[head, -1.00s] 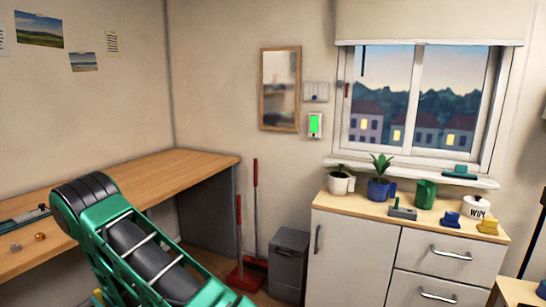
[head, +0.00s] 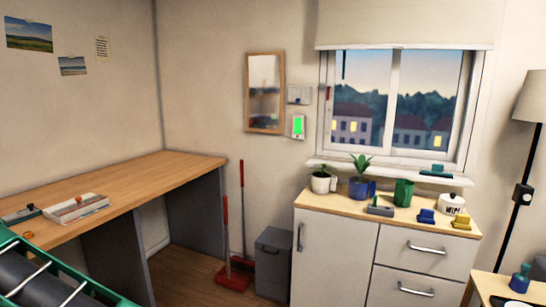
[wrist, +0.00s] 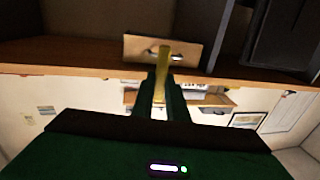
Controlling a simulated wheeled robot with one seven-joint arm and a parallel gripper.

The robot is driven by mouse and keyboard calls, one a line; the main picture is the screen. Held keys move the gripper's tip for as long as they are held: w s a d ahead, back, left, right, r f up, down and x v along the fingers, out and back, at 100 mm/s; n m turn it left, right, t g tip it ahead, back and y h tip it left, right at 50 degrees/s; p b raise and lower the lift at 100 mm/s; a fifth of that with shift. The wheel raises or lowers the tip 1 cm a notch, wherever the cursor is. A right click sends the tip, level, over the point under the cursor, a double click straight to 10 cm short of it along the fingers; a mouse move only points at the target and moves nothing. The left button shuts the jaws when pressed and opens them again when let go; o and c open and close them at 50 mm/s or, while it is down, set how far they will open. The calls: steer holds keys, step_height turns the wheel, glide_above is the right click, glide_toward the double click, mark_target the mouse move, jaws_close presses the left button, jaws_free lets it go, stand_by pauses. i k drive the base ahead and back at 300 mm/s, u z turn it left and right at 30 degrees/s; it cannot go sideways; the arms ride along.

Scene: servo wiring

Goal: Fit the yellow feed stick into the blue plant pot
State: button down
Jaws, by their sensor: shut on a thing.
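The blue plant pot (head: 359,188) stands upright on the light wooden top of the white cabinet, below the window, with a spiky green plant in it. My gripper (wrist: 163,88) shows in the wrist view, its dark fingers shut on the yellow feed stick (wrist: 163,56). The stick juts out past the fingertips. The pot cannot be made out in the wrist view, and the gripper and stick are outside the head view.
A white plant pot (head: 321,183) stands left of the blue one. A green cup (head: 403,193), a blue item (head: 426,216), a yellow item (head: 461,222) and a white lidded jar (head: 452,204) crowd the cabinet top (head: 340,205). A grey bin (head: 277,262) stands on the floor.

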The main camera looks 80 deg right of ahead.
mark_target(359, 185)
steer(key=z, duration=0.05)
steer(key=k, duration=1.5)
